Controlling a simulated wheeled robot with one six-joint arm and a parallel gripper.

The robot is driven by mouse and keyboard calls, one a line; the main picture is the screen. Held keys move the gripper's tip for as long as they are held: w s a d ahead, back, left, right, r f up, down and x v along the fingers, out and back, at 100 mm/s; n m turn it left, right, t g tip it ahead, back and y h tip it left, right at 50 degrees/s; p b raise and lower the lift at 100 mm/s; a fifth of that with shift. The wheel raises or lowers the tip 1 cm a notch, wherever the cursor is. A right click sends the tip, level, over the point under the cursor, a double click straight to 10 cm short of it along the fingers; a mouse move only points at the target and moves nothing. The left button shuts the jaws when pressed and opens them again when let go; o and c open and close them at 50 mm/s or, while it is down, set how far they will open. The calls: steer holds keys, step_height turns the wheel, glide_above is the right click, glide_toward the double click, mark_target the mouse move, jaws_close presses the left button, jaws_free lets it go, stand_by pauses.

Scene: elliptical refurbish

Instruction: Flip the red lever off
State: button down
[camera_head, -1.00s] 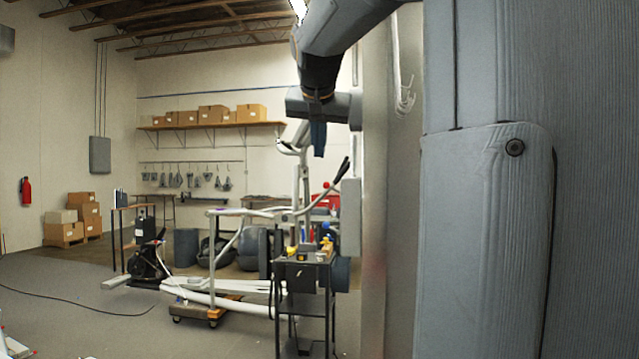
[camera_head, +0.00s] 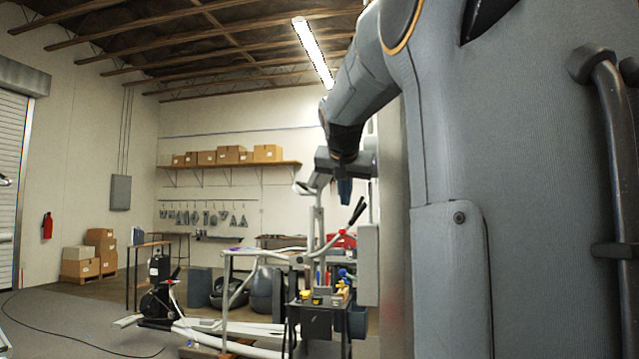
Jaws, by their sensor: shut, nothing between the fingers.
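The fingers are shut and empty. A grey box (camera_head: 368,264) is below and slightly right of the gripper, seen nearly edge-on beside a pale upright. A gap shows between the fingertips and the box in the picture; their distance in depth is unclear. I cannot make out a red lever; the box's right side is cut off from view by the upright and my own body. A red object (camera_head: 343,240) shows behind the elliptical's frame, too small to identify.
An elliptical machine (camera_head: 316,228) with black-tipped handles stands below the gripper. A black cart (camera_head: 318,318) with small tools stands in front. My body blocks the right side. A shelf with boxes (camera_head: 238,154) is on the back wall. Floor at left is mostly clear.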

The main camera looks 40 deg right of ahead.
mark_target(349, 236)
step_height(349, 236, down, 6)
steer(key=w+d+p, duration=0.1)
steer(key=w, duration=0.1)
steer(key=shift+w+d+r, duration=0.15)
steer(key=shift+w+d, duration=0.2)
steer(key=shift+w, duration=0.05)
